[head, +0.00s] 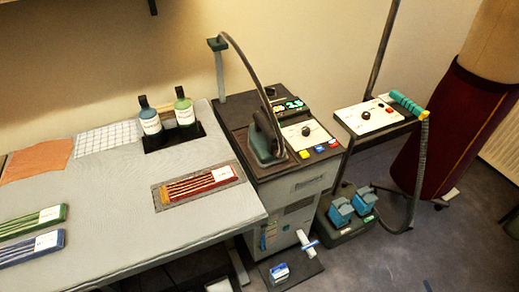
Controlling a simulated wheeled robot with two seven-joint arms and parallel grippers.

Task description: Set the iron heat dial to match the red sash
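The red sash (195,187) lies folded on a dark grey mat on the table, with a white label at its right end. The label is too small to read. The iron (266,139), dark teal, rests on the station right of the table. A white panel (312,142) beside it carries a black round dial (306,131) with markings around it too small to read. Its pointer setting cannot be told. A second white panel (370,123) with a black knob (366,115) stands further right. Neither of my grippers is in view.
A green sash (30,224) and a blue sash (28,251) lie at the table's left. Two bottles (150,121) (184,110) stand in a black tray. Coloured buttons (319,149) line the dial panel's front. A dark red dress form (455,130) stands right. The table's front middle is clear.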

